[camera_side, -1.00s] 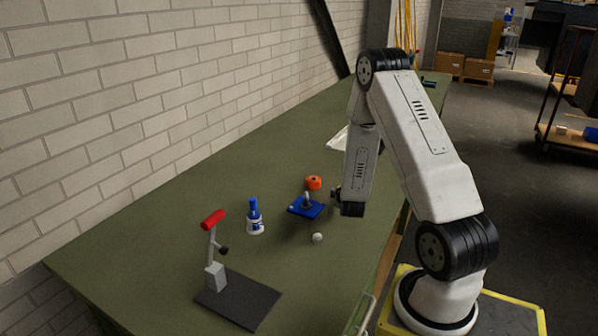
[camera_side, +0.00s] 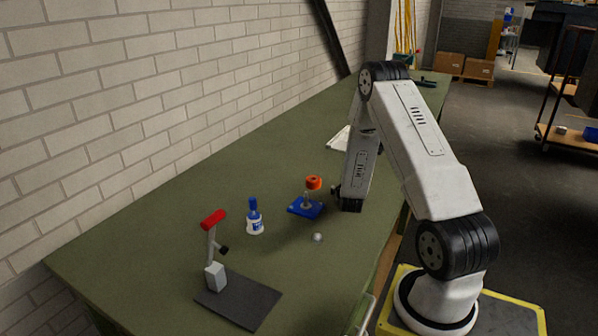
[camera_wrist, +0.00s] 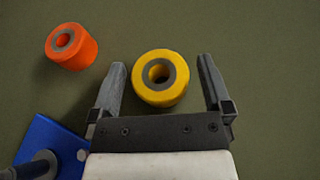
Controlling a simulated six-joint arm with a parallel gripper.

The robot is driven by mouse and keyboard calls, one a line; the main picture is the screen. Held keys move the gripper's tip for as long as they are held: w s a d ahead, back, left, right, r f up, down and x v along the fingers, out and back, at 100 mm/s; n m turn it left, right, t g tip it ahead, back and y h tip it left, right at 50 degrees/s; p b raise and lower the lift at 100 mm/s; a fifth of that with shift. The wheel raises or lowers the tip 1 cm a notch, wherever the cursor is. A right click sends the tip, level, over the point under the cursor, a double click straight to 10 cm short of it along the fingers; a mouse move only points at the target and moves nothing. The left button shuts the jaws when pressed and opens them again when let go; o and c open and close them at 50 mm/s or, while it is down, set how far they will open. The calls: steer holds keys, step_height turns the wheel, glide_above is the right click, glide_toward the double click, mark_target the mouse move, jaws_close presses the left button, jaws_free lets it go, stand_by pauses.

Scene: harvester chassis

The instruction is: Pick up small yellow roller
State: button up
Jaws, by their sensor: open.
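The small yellow roller (camera_wrist: 160,92) is a short yellow cylinder with a grey-rimmed hole. In the wrist view it stands on the green table between the two open fingers of my gripper (camera_wrist: 162,82), with a gap on each side. The height of the fingertips above the table is hard to judge. In the side view the yellow roller is hidden behind my arm, and most of my gripper is hidden too.
An orange roller (camera_wrist: 77,52) lies left of my gripper; it also shows in the side view (camera_side: 314,183). A blue base with an upright post (camera_side: 305,208) stands close by.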

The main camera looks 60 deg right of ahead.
steer(key=c, duration=1.3)
steer(key=shift+r, duration=0.15)
steer(key=shift+r, duration=4.9)
steer(key=shift+w, duration=0.1)
